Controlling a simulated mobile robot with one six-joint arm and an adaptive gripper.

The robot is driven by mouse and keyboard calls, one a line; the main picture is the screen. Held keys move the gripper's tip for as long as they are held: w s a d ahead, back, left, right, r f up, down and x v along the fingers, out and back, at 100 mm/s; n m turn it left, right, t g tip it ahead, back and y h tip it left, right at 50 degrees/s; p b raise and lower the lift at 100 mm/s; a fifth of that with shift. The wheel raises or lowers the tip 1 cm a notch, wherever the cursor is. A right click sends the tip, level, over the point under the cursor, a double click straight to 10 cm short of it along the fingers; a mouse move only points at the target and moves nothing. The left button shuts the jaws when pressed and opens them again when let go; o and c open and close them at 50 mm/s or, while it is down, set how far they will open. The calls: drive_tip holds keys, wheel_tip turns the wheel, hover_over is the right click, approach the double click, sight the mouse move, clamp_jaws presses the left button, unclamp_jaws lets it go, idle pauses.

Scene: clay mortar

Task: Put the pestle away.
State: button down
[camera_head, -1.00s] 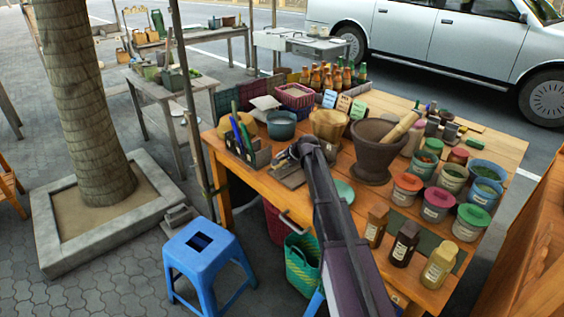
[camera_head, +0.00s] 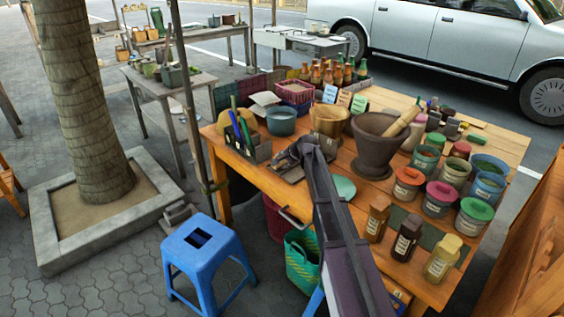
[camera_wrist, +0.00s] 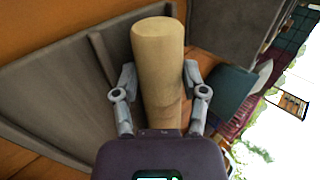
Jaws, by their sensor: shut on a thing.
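My gripper (camera_wrist: 158,95) is shut on a tan wooden pestle (camera_wrist: 158,50), a thick rounded cylinder that stands out between the two fingers in the wrist view. A grey-brown tray (camera_wrist: 60,85) with a thin divider lies behind it; I cannot tell whether the pestle touches it. In the head view my gripper (camera_head: 303,152) is low over the table's near left part, and the held pestle is hidden there. A dark clay mortar (camera_head: 371,155) stands right of my gripper, with another pale pestle-like stick (camera_head: 406,121) leaning in it.
The wooden table (camera_head: 231,152) is crowded. A pen caddy (camera_head: 262,152) and blue-grey bowl (camera_head: 281,123) stand left of and behind my gripper; a wooden bowl (camera_head: 328,120) is behind. Several lidded tubs (camera_head: 440,198) and jars (camera_head: 407,240) fill the right side. A blue stool (camera_head: 205,250) stands in front.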

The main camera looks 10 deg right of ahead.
drive_tip(key=shift+c, duration=0.3)
unclamp_jaws()
drive_tip(key=shift+o, duration=0.3)
drive_tip(key=shift+r+p, duration=4.5)
drive_tip(key=s+d+n+g+h+p, duration=0.2)
drive_tip(key=s+n, duration=0.3)
drive_tip(key=s, duration=1.5)
drive_tip(key=s+d+n+g+h+p, duration=0.3)
drive_tip(key=s+n+g, duration=0.2)
drive_tip(key=s, duration=1.5)
drive_tip(key=shift+d+n, duration=0.35)
drive_tip(key=shift+n, duration=0.05)
